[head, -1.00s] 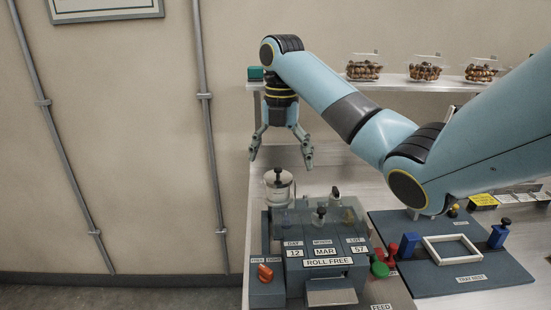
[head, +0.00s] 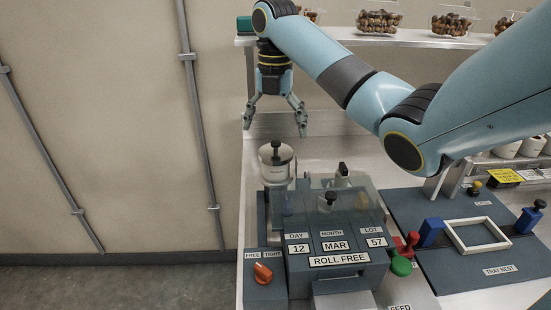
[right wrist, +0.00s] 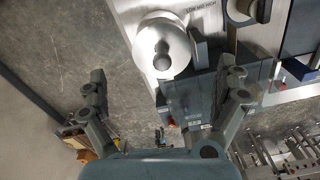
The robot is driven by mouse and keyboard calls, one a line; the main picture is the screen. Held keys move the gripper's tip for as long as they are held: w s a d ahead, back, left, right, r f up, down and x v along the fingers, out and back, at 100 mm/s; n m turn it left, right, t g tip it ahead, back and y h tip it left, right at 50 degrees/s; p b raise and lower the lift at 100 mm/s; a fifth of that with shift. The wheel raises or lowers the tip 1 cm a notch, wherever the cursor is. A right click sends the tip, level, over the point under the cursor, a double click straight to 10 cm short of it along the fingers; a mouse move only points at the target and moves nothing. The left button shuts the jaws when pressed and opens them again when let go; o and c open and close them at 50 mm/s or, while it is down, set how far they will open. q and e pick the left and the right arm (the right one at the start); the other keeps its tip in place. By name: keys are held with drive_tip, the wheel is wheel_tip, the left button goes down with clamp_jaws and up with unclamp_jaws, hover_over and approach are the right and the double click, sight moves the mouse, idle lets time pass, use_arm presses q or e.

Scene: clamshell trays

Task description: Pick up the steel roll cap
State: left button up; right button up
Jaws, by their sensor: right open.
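The steel roll cap (head: 277,160) is a pale round cap with a dark knob on top, at the back left of the grey dater machine. In the right wrist view it is a bright steel disc (right wrist: 160,42) with a small round knob. My right gripper (head: 275,122) is open and empty, pointing down, above and apart from the cap. In the right wrist view its two fingers (right wrist: 163,82) are spread, with the disc ahead between and beyond the tips. My left gripper is not in view.
The machine (head: 335,255) has a clear cover, black knobs and an orange switch (head: 263,272). A tray nest (head: 480,262) with blue posts and a white frame lies right. A shelf (head: 360,37) with clamshell trays stands behind; my right arm crosses in front of it.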

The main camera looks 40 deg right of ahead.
sight(276, 141)
wheel_tip(276, 141, down, 4)
drive_tip(key=shift+d+f+p, duration=0.15)
drive_tip(key=shift+f+p, duration=0.05)
drive_tip(key=shift+p, duration=0.55)
drive_tip(key=shift+f, duration=0.45)
drive_tip(key=c, duration=1.2)
drive_tip(key=shift+c, duration=0.2)
drive_tip(key=shift+r, duration=0.15)
